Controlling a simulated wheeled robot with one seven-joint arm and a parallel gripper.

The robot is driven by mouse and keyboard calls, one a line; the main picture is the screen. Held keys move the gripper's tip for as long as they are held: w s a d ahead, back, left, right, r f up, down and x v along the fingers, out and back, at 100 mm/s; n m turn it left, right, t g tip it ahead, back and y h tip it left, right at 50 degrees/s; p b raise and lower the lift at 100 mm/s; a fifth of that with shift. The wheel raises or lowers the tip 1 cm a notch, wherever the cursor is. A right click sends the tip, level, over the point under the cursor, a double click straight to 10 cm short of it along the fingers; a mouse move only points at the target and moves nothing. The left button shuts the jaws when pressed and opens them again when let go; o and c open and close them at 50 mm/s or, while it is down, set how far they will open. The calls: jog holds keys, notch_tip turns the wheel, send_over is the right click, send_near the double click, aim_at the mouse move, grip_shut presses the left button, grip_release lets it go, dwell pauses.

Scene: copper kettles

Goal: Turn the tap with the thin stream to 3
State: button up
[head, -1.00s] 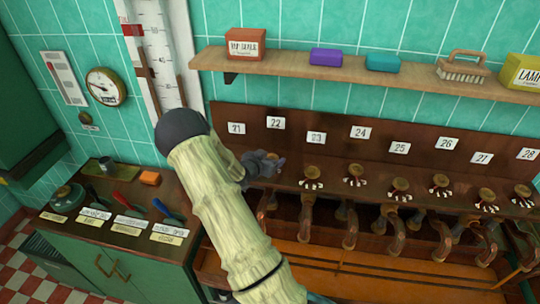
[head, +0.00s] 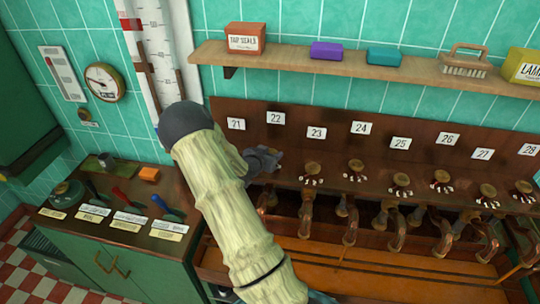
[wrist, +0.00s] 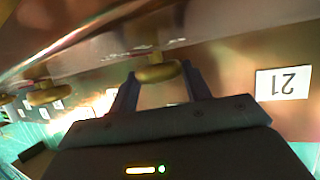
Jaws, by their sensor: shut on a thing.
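My gripper (head: 262,162) is at the left end of the dark wooden tap rack (head: 420,133), below the labels 21 and 22. In the wrist view its two fingers (wrist: 163,88) stand on either side of a brass tap knob (wrist: 155,73) and are shut on it. Label 21 (wrist: 283,83) shows upside down to the right of this knob. In the head view my gripper hides the knob. More brass tap knobs (head: 401,180) with small white marks run to the right. I cannot make out any stream or the gripped knob's setting.
A shelf (head: 350,66) with boxes and a brush hangs above the rack. Copper spouts (head: 397,235) hang below it over an orange-brown trough (head: 350,264). A green cabinet (head: 110,262) with colored levers stands at left. My arm covers the rack's left end.

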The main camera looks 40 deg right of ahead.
jog(key=shift+f+n+t+b, duration=0.3)
jog(key=shift+t+b, duration=0.2)
jog(key=shift+b, duration=0.3)
jog(key=n+t+y+b, duration=0.1)
jog(key=n+t+b, duration=0.1)
jog(key=b, duration=0.2)
jog(key=shift+s+d+b, duration=0.1)
jog(key=shift+s+b, duration=0.05)
jog(key=shift+b, duration=0.2)
jog(key=n+t+y+b, duration=0.1)
jog(key=n+y+b, duration=0.1)
jog(key=b, duration=0.1)
jog(key=shift+r+t, duration=0.15)
jog(key=shift+t, duration=0.25)
jog(key=shift+r+n+y+b, duration=0.1)
jog(key=shift+n+y+b, duration=0.25)
jog(key=shift+b, duration=0.35)
jog(key=shift+n+t+y, duration=0.25)
jog(key=shift+t, duration=0.05)
jog(key=shift+r, duration=0.1)
jog(key=o, duration=1)
jog(key=shift+s, duration=0.1)
